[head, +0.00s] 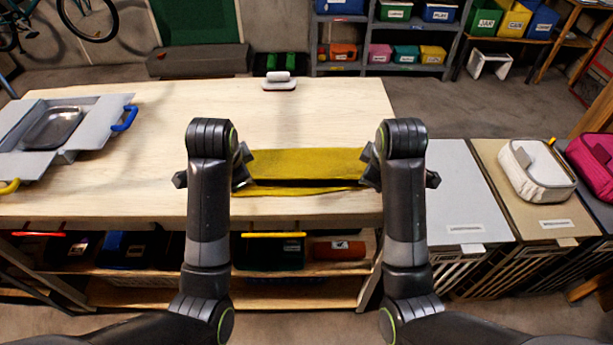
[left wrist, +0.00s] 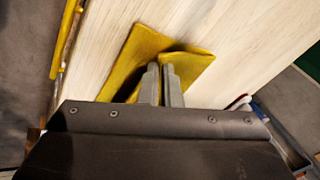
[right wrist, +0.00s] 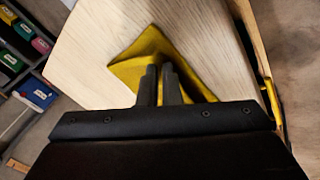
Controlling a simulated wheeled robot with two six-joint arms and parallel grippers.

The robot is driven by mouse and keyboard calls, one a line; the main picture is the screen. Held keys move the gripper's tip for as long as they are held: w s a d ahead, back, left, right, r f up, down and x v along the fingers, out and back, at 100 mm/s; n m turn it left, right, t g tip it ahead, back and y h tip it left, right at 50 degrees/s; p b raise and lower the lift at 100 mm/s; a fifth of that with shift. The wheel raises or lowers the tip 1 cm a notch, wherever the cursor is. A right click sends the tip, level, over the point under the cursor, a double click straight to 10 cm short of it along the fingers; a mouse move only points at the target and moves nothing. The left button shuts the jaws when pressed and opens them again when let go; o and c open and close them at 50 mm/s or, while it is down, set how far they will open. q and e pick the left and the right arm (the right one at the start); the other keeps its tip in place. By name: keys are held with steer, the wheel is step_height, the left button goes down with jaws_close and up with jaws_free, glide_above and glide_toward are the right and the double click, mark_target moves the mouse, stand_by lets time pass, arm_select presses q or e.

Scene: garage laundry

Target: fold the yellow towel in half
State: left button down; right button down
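The yellow towel (head: 305,163) lies near the front edge of the wooden table, between my two grippers. Its near part shows as a thin strip below a dark shadowed gap, and the far part seems raised above it. My left gripper (head: 243,166) is at the towel's left end; in the left wrist view its fingers (left wrist: 162,70) are close together on the towel (left wrist: 150,45). My right gripper (head: 371,166) is at the right end; in the right wrist view its fingers (right wrist: 160,72) are close together on the cloth (right wrist: 145,48). The fingertips are partly hidden in the cloth.
The wooden table (head: 190,115) is clear around the towel. A grey box with a metal tray (head: 55,127) stands at its left, and a small white object (head: 279,82) at its back edge.

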arm_select(q)
steer(key=shift+s+f, duration=0.2)
steer(key=shift+f, duration=0.3)
arm_select(e)
steer(key=shift+s+f, duration=0.2)
steer(key=shift+f, duration=0.3)
arm_select(q)
steer(key=c, duration=1.3)
jaws_free()
arm_select(e)
steer(key=c, duration=1.3)
jaws_free()
arm_select(q)
steer(key=shift+r, duration=0.15)
arm_select(e)
steer(key=shift+r, duration=0.15)
